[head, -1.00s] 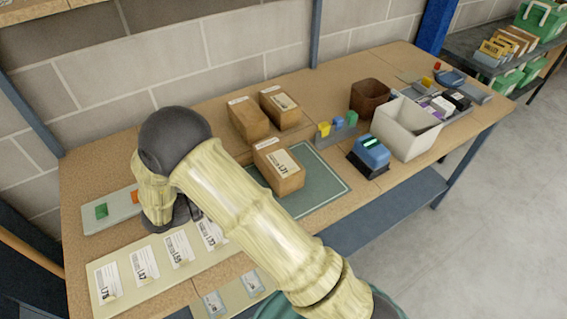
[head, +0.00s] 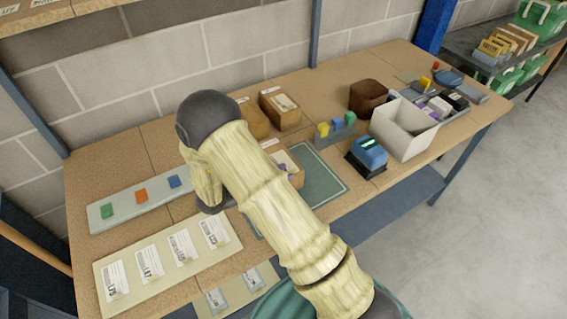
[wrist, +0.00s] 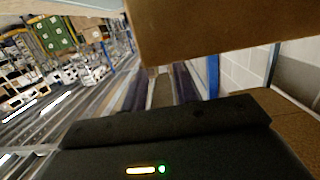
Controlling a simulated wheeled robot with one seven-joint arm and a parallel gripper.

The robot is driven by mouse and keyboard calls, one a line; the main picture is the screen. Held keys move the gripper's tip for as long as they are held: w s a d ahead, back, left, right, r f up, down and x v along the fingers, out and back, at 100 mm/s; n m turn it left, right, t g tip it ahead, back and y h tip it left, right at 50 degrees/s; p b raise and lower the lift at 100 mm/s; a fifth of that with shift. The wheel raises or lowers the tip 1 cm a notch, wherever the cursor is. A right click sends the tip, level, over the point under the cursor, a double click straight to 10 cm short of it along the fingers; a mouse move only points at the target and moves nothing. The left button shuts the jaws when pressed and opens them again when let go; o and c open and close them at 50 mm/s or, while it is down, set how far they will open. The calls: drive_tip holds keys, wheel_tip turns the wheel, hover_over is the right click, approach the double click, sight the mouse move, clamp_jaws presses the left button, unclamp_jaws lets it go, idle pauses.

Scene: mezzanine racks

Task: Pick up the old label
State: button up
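A brown cardboard box (head: 297,180) stands on the green mat (head: 325,190). A white label (head: 290,160) on its front is partly covered in the head view, and its print cannot be read. My gripper is mostly hidden behind my arm in the head view, with a small dark part near the label. In the wrist view the dark body of my gripper (wrist: 160,88) fills the bottom, and two dark finger-like strips stand apart beyond it with nothing clear between them. A brown box face (wrist: 220,30) hangs close across the top. Contact with the label cannot be told.
A pale board (head: 165,266) holds several printed labels at the front left. A grey strip (head: 125,208) carries green, orange and blue blocks. More boxes (head: 280,108) stand behind. A blue device (head: 369,152) and a white bin (head: 405,130) stand to the right.

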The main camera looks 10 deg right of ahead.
sight(293, 170)
drive_tip(key=x, duration=0.1)
drive_tip(key=p+x, duration=0.1)
drive_tip(key=x, duration=0.1)
drive_tip(key=p+x, duration=0.1)
drive_tip(key=shift+s+d+r, duration=0.1)
drive_tip(key=shift+d+r, duration=0.1)
drive_tip(key=shift+d, duration=0.2)
drive_tip(key=shift+d+f, duration=0.15)
drive_tip(key=shift+d, duration=0.1)
clamp_jaws()
